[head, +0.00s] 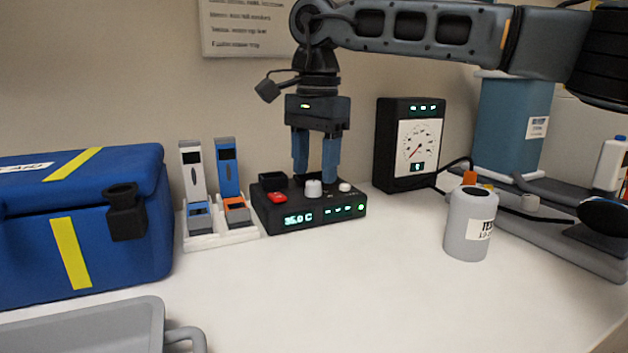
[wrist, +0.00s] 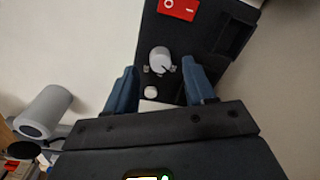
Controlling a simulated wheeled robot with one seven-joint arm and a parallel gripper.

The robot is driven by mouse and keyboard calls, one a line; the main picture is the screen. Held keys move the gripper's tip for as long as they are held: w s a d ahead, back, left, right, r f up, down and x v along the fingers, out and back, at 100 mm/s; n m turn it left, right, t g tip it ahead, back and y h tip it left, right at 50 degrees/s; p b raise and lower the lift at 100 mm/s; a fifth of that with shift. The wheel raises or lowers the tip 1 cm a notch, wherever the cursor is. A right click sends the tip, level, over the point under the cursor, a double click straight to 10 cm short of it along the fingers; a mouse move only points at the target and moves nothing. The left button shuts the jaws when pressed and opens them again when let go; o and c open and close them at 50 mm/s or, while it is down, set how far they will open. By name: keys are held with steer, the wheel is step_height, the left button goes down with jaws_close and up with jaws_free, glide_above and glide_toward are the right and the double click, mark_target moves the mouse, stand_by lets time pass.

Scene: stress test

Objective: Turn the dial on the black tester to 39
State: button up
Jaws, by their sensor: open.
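The black tester (head: 290,216) sits on the white table; its green display reads about 36.0 C, though the digits are small. Its pale grey dial (head: 313,188) is on the top face, between a red switch (head: 277,198) and a small white knob (head: 345,187). In the wrist view the dial (wrist: 160,60) has a dark pointer mark, and the red switch (wrist: 179,9) lies above it. My gripper (head: 314,180) is open and points down over the tester, its blue fingers behind or around the dial. In the wrist view my gripper (wrist: 163,86) has its fingertips apart, on either side near the dial.
A white rack (head: 222,236) with two handheld devices stands left of the tester, then a blue case (head: 80,225). A black gauge box (head: 409,145) stands behind right. A grey bottle (head: 468,225) is to the right. A grey tray (head: 90,330) lies in front left. The front middle is clear.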

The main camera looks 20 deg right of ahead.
mark_target(313, 189)
step_height(313, 189, down, 2)
steer(key=shift+f, duration=0.2)
jaws_close()
stand_by(0.4)
